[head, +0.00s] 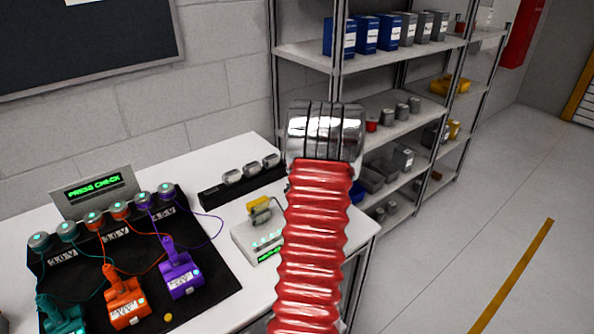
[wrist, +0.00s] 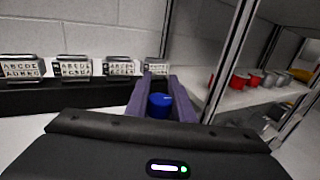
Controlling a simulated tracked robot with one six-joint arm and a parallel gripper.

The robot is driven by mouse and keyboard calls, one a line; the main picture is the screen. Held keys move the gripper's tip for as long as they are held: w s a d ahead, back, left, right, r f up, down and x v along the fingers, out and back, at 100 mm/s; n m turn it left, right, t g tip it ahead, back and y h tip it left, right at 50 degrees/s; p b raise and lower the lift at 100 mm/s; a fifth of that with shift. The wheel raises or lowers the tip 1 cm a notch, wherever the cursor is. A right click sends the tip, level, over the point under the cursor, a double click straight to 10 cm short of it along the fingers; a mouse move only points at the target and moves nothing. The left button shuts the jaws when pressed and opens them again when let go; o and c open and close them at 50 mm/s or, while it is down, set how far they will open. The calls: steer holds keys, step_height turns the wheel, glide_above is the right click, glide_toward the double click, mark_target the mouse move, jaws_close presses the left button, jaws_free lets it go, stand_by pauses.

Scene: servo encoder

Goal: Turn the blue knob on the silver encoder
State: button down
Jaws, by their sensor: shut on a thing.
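In the wrist view, the blue knob (wrist: 160,103) sits between the two purple-grey fingers of my gripper (wrist: 160,98). The fingers are shut on it, one on each side. Behind it is a row of silver lettered drums (wrist: 72,67) on a black base (wrist: 75,95); one drum (wrist: 156,68) is partly hidden by the fingers. How the knob joins the encoder is hidden. In the head view, silver drums (head: 232,177) show on the black base (head: 213,197) at the back of the table. My red-sleeved arm hides the gripper and knob there.
A white box (head: 243,240) with a yellow part (head: 258,204) stands left of my arm. A black mat (head: 215,268) carries wired teal, orange and purple devices. Metal shelves (head: 305,55) with boxes and cans stand behind and right. The floor at right is clear.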

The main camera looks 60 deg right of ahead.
steer(key=shift+w+a, duration=0.2)
steer(key=shift+w, duration=0.1)
steer(key=c, duration=1.8)
jaws_free()
steer(key=shift+o, duration=1.3)
steer(key=shift+s+d, duration=0.1)
steer(key=shift+s, duration=0.05)
steer(key=v, duration=1.3)
steer(key=shift+s+a, duration=0.25)
